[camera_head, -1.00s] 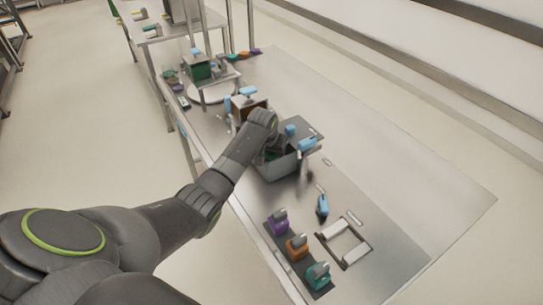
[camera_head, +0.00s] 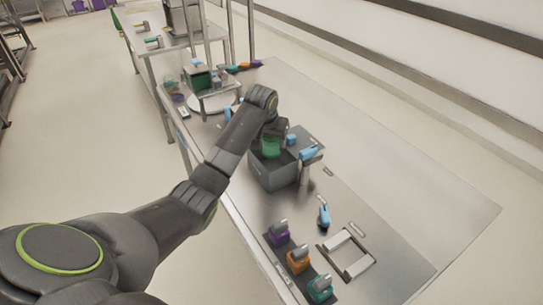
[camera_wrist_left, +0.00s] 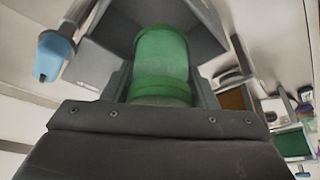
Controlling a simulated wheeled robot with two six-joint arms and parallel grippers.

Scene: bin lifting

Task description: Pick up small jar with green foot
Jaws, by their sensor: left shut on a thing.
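A green jar (camera_head: 270,147) hangs from my left gripper (camera_head: 270,130), at the mouth of a grey bin (camera_head: 274,178). In the left wrist view the jar (camera_wrist_left: 161,62) fills the middle, clasped between the dark fingers of my left gripper (camera_wrist_left: 160,88). My right gripper is not in view.
Purple (camera_head: 279,236), orange (camera_head: 297,261) and teal (camera_head: 320,288) handled items stand in a dark strip at the near table edge. A blue-handled tool (camera_head: 324,216) and a rectangular frame (camera_head: 346,254) lie nearby. The table's right side is clear.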

